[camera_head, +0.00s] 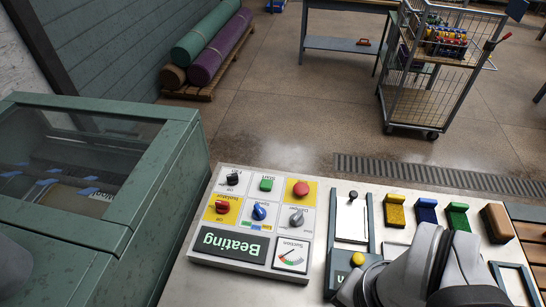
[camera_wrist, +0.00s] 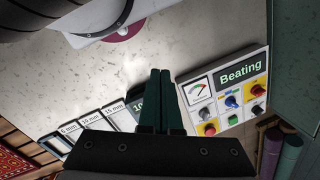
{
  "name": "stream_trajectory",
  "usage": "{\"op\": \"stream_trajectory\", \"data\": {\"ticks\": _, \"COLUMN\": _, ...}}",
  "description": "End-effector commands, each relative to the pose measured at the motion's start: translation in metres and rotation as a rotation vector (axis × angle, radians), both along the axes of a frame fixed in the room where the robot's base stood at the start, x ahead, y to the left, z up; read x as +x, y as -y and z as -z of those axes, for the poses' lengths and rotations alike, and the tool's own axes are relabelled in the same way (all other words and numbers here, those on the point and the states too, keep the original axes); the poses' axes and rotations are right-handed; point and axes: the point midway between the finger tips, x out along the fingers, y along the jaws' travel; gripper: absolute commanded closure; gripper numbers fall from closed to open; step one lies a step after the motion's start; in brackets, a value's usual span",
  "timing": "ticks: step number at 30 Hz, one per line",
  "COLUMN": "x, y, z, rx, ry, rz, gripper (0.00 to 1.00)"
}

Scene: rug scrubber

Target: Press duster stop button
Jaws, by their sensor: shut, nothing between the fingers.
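The control panel (camera_head: 250,220) stands on a pale worktop and appears upside down in the head view, with a "Beating" display (camera_head: 232,243). My gripper (camera_wrist: 160,72) is shut and empty, left of the panel in the wrist view. Its fingers do not show in the head view.
The panel also has a gauge (camera_head: 291,255) and several knobs, including a red one (camera_head: 222,207) and a blue one (camera_head: 259,212). Coloured blocks (camera_head: 426,211) stand on the worktop right of the panel. A green glass-topped machine (camera_head: 100,190) stands left. A wire cart (camera_head: 430,80) is behind.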

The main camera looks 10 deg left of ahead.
Motion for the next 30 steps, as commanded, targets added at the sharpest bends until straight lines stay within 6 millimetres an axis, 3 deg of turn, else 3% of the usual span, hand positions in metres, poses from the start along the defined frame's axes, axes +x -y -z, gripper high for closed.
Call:
{"op": "stream_trajectory", "data": {"ticks": 9, "x": 0.001, "y": -0.001, "z": 0.000, "rx": 0.004, "ry": 0.001, "rz": 0.002, "gripper": 1.00}}
{"op": "stream_trajectory", "data": {"ticks": 13, "x": 0.021, "y": -0.016, "z": -0.004, "rx": 0.071, "ry": 0.012, "rz": 0.038, "gripper": 1.00}}
{"op": "stream_trajectory", "data": {"ticks": 17, "x": 0.071, "y": -0.046, "z": -0.011, "rx": 0.216, "ry": 0.044, "rz": 0.140, "gripper": 1.00}}
{"op": "stream_trajectory", "data": {"ticks": 22, "x": 0.150, "y": -0.078, "z": -0.015, "rx": 0.397, "ry": 0.088, "rz": 0.339, "gripper": 1.00}}
{"op": "stream_trajectory", "data": {"ticks": 26, "x": 0.214, "y": -0.091, "z": -0.011, "rx": 0.508, "ry": 0.116, "rz": 0.525, "gripper": 1.00}}
{"op": "stream_trajectory", "data": {"ticks": 30, "x": 0.279, "y": -0.092, "z": 0.006, "rx": 0.594, "ry": 0.138, "rz": 0.750, "gripper": 1.00}}
